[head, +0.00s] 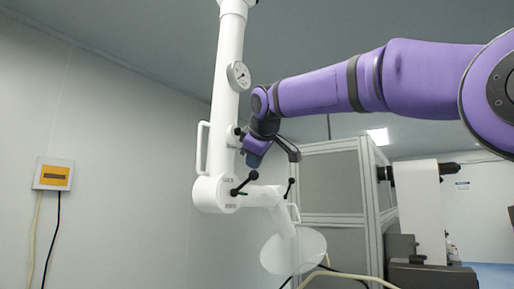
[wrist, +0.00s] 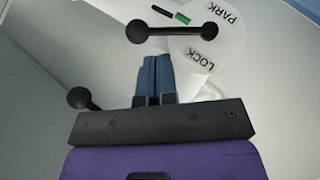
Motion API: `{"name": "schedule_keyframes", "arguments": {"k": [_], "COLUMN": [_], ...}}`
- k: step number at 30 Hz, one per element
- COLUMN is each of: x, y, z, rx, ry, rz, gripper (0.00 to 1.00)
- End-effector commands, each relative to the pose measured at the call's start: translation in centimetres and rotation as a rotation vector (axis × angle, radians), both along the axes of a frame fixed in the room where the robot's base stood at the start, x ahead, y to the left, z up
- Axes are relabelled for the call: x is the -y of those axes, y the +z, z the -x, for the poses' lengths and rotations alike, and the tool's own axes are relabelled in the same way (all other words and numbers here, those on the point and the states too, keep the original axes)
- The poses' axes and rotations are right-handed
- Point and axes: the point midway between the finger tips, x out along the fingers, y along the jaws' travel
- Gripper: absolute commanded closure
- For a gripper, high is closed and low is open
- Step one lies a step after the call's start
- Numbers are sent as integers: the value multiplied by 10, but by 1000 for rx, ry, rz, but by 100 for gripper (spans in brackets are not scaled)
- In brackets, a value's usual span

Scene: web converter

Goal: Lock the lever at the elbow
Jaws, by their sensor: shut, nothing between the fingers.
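The elbow joint (head: 213,194) of the white arm is left of centre in the head view. Its black ball-ended lever (head: 244,183) slants up to the right there. In the wrist view the lever (wrist: 172,32) lies nearly level across the top, and the pale elbow face (wrist: 190,50) carries the words PARK and LOCK, with LOCK below the lever's right ball. A green mark (wrist: 182,18) sits just above the lever. My gripper (wrist: 155,57) is shut and empty, its blue fingertips just below the lever in the picture. Contact cannot be told. In the head view my gripper (head: 252,158) is above the lever.
Another black ball-ended knob (wrist: 80,98) is left of my fingers in the wrist view. A white handle (head: 201,147) and a round gauge (head: 238,75) are on the upright tube. A grey cabinet (head: 333,180) stands behind, right. A yellow-fronted box (head: 54,175) is on the left wall.

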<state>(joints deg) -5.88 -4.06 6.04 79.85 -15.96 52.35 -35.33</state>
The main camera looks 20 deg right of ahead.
Motion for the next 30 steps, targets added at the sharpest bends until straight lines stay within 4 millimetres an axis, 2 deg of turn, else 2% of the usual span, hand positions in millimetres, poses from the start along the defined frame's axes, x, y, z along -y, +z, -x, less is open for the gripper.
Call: {"name": "schedule_keyframes", "arguments": {"k": [3,10,24,30], "x": [1,3,3,13], "y": [-13,-28,-32,-43], "z": [-17,-38,-44,-51], "rx": [-3,-1,0,-1], "ry": [0,-1,-1,-1], "rz": [0,0,-1,-2], "gripper": [100,100,100,100]}}
